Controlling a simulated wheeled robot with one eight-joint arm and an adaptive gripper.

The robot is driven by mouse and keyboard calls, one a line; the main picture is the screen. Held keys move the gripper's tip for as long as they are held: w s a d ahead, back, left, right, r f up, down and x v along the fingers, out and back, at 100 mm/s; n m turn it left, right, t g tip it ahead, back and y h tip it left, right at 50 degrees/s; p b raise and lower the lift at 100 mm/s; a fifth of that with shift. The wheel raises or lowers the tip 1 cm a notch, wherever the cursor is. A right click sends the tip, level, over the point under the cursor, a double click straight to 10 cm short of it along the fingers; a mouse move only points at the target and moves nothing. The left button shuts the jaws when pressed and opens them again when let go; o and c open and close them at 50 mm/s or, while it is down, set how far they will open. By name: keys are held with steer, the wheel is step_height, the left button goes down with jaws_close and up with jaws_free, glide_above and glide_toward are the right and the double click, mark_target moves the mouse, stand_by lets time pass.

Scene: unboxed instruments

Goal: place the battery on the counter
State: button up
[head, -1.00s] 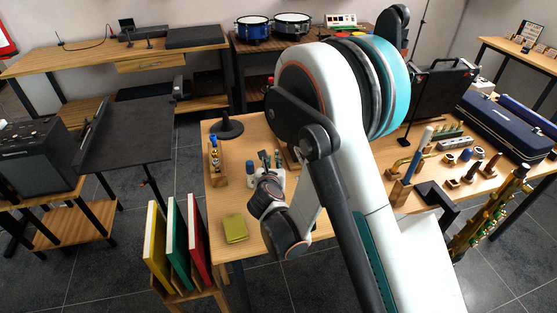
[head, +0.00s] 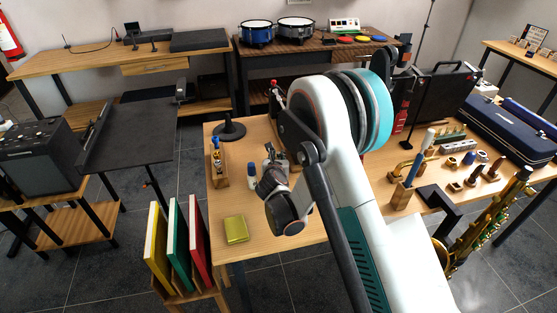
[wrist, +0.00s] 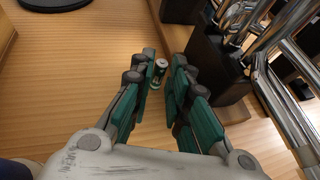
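The battery (wrist: 158,73) is a small green cylinder with a silver end. In the wrist view it sits between the fingertips of my gripper (wrist: 163,70), with the pads close along both sides. The gripper looks shut on it, over the wooden tabletop (wrist: 85,80). In the head view my gripper (head: 270,160) points down over the left part of the wooden table (head: 285,240), and I cannot pick out the battery there. How far the battery is from the wood is hard to tell.
Dark blocks and shiny metal tubes (wrist: 285,50) stand close to the right of the fingers. A wooden holder with small bottles (head: 219,172), a blue-capped bottle (head: 252,175) and a yellow box (head: 236,229) are nearby. Free wood lies in front of the gripper.

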mark_target(278, 156)
steer(key=x, duration=0.2)
steer(key=b+x, duration=0.1)
steer(key=shift+w+f, duration=0.25)
steer(key=shift+f, duration=0.15)
steer(key=shift+w+r, duration=0.1)
steer(key=shift+c, duration=0.5)
jaws_close()
steer(key=shift+r, duration=0.15)
